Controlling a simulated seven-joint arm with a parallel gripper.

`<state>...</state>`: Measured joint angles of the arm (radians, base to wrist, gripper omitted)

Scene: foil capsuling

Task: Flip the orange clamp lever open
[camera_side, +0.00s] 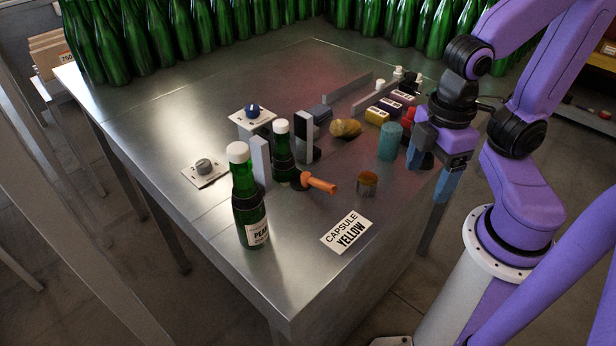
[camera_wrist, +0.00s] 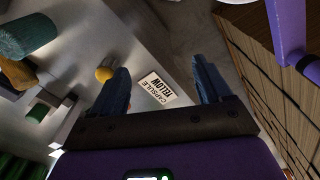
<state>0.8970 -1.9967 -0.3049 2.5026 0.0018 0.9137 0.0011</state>
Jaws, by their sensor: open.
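The orange clamp lever (camera_side: 320,184) sticks out to the right, low over the table, from a dark base beside a green bottle (camera_side: 283,160). This bottle stands upright with a white top, between upright plates. My gripper (camera_side: 432,178) is at the table's right edge, well to the right of the lever, pointing down. Its blue fingers are apart and empty, as the wrist view (camera_wrist: 161,75) also shows. In the wrist view I cannot make out the lever clearly; the left finger covers part of that area.
A larger green bottle (camera_side: 249,205) stands in front. A "CAPSULE YELLOW" card (camera_side: 346,232) lies in front. Knobs (camera_side: 203,165) are at left; the table's front left is clear.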

